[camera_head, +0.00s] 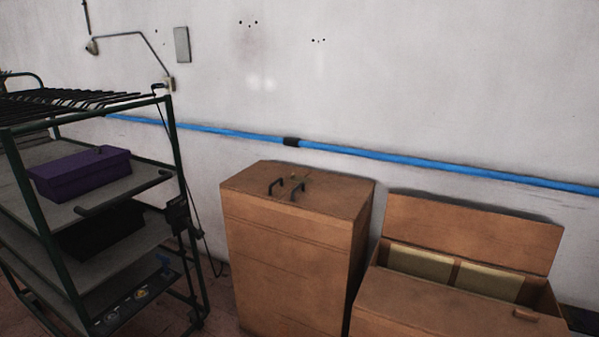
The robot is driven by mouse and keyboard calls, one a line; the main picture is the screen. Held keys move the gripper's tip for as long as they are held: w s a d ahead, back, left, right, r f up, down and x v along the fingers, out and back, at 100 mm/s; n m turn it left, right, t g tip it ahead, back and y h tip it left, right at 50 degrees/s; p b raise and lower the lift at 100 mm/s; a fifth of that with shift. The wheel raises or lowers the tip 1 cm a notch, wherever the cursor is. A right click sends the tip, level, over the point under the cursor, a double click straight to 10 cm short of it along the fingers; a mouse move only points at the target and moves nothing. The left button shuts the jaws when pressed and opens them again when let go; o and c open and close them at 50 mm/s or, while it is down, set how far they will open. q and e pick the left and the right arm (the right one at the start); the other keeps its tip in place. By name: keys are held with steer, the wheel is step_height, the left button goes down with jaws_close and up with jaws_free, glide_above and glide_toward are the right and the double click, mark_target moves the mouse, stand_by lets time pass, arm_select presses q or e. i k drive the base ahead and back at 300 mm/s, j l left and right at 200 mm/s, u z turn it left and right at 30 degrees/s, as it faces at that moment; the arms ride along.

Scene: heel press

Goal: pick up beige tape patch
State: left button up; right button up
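I cannot make out a beige tape patch for certain. A small tan piece (525,314) lies at the front edge of the open wooden box (430,305) at the lower right; I cannot tell what it is. Two flat yellowish-beige panels (420,263) stand inside that box, below its raised lid (470,232). Neither of my grippers is in view.
A closed wooden cabinet (290,260) with two dark handles on top stands in the middle. A green-framed rack (178,150) at the left holds a purple box (80,175). A blue pipe (400,159) runs along the white wall. Brown floor shows between rack and cabinet.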

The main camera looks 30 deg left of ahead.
mark_target(298, 178)
steer(key=i+j, duration=0.25)
steer(key=j, duration=0.15)
steer(key=i+j+z, duration=0.15)
steer(key=i+j, duration=0.4)
steer(key=j, duration=0.25)
steer(key=i+j+z, duration=0.15)
steer(key=j, duration=0.25)
steer(key=i, duration=0.1)
